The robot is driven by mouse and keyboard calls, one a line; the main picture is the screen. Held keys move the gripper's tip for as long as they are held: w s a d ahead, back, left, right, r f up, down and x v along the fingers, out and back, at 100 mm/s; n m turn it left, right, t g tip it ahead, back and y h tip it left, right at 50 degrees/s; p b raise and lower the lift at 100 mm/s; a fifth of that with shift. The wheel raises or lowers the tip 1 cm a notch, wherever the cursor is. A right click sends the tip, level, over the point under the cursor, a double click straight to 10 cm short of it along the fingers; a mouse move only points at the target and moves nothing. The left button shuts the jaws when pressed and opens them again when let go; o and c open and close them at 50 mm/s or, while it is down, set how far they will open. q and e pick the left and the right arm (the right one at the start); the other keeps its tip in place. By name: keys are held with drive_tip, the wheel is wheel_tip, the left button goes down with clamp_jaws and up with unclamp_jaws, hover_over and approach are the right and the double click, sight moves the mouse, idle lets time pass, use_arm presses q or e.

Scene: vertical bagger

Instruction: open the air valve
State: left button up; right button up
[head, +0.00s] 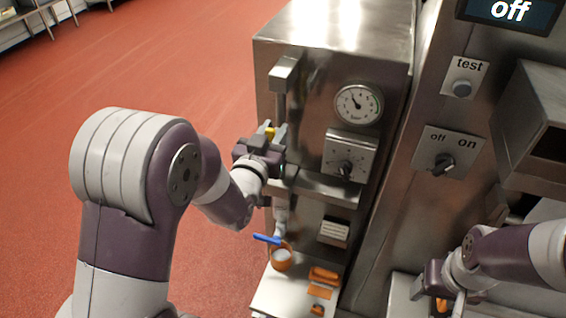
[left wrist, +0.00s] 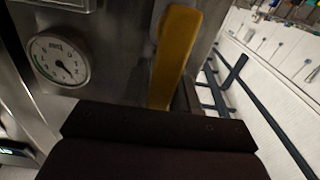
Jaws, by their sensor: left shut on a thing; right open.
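A yellow lever handle (left wrist: 176,55) shows upright in the left wrist view, beside the steel cabinet. In the head view only a small yellow part (head: 269,132) of it shows between the fingers of my left gripper (head: 268,143). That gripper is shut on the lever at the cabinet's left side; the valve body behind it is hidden. A round dial gauge (head: 358,104) is on the cabinet front, and it also shows in the left wrist view (left wrist: 58,60). My right gripper (head: 432,291) is open at the lower right, partly cut off by the frame.
The steel cabinet (head: 335,25) has a knob plate (head: 349,157) below the gauge. A blue handle (head: 267,239) sits lower, near orange parts (head: 323,276) on a pale ledge. To the right are an off/on switch (head: 443,162), a test button (head: 462,89) and a display reading "off" (head: 510,11).

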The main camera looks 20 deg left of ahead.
use_arm(q)
drive_tip(key=o, duration=1.1)
drive_tip(key=shift+r, duration=0.15)
drive_tip(key=shift+o, duration=0.2)
drive_tip(key=s, duration=0.5)
drive_tip(key=shift+a, duration=0.1)
